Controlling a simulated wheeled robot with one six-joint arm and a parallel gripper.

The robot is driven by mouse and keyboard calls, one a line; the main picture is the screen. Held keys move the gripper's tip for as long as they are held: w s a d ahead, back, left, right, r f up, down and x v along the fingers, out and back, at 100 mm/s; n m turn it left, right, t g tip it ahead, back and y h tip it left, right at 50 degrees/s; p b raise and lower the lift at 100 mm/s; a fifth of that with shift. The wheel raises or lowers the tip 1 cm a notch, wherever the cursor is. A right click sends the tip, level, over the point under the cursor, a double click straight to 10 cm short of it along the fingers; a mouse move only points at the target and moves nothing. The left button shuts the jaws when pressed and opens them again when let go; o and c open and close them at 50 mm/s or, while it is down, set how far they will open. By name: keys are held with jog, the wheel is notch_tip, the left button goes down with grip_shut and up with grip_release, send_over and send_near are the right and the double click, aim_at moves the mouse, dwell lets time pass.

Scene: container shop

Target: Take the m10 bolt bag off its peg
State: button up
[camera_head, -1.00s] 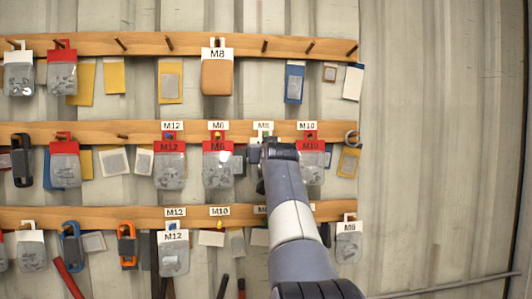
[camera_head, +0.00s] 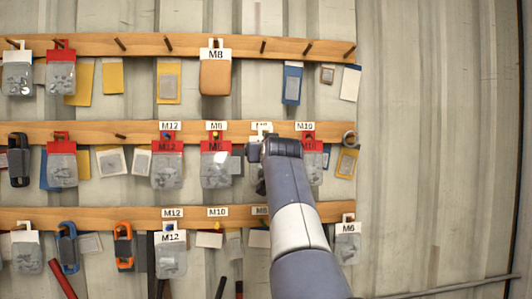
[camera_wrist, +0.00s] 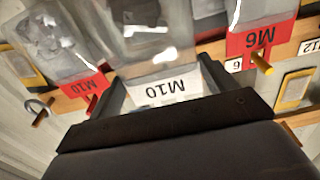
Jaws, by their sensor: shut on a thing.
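The M10 bolt bag (camera_wrist: 150,42) is a clear bag with a white M10 header (camera_wrist: 168,88), upside down in the wrist view. My gripper (camera_wrist: 164,84) is shut on this bag, a finger at each side of the header. In the head view my gripper (camera_head: 258,152) is in front of the middle rail, below a partly covered M8 label (camera_head: 262,126). The gripper hides most of the held bag there. The bag's peg and hang hole are hidden, so I cannot tell whether it still hangs on the peg.
A red-header M10 bag (camera_head: 312,160) hangs close on the right. A red-header M6 bag (camera_head: 216,168) hangs close on the left; it also shows in the wrist view (camera_wrist: 252,40). The lower rail (camera_head: 130,217) runs below. Bare wall (camera_head: 440,150) is free at right.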

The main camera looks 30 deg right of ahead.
jog(key=shift+b+v, duration=1.25)
jog(key=shift+v, duration=1.3)
